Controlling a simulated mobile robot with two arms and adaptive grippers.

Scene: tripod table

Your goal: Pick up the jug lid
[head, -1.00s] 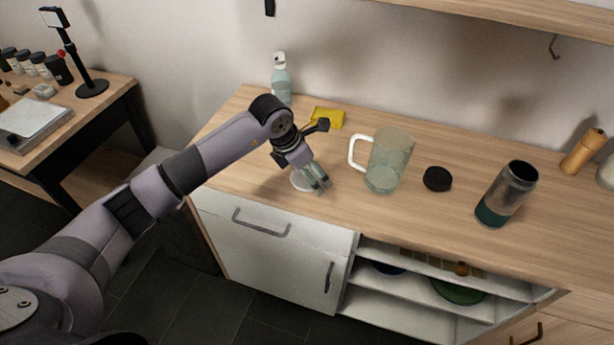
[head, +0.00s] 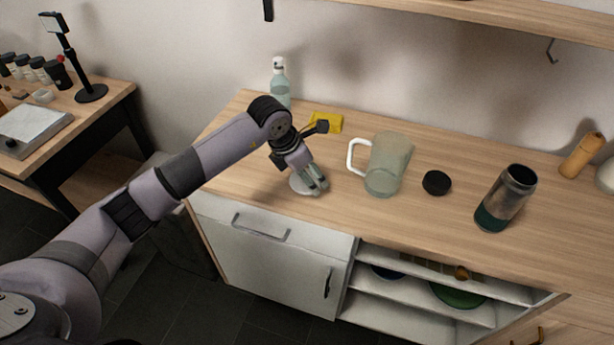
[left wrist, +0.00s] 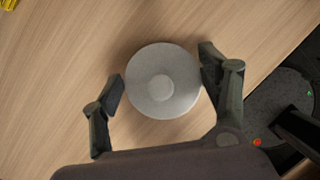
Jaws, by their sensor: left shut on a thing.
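The jug lid is a pale grey-white round disc (head: 300,185) with a small raised round middle. It is at the counter's front left, and it also shows from above in the left wrist view (left wrist: 160,90). My left gripper (head: 315,187) points down over the lid and is shut on it, one finger on each side of its rim. Whether the lid still touches the counter I cannot tell. The clear glass jug (head: 388,165), open at the top with a white handle, stands upright to the right of the gripper. My right gripper is not in view.
A yellow sponge (head: 328,122) and a spray bottle (head: 280,85) are behind my left arm. A black puck-like lid (head: 436,183) and a dark steel tumbler (head: 506,198) stand right of the jug. The counter's front edge is close to the gripper.

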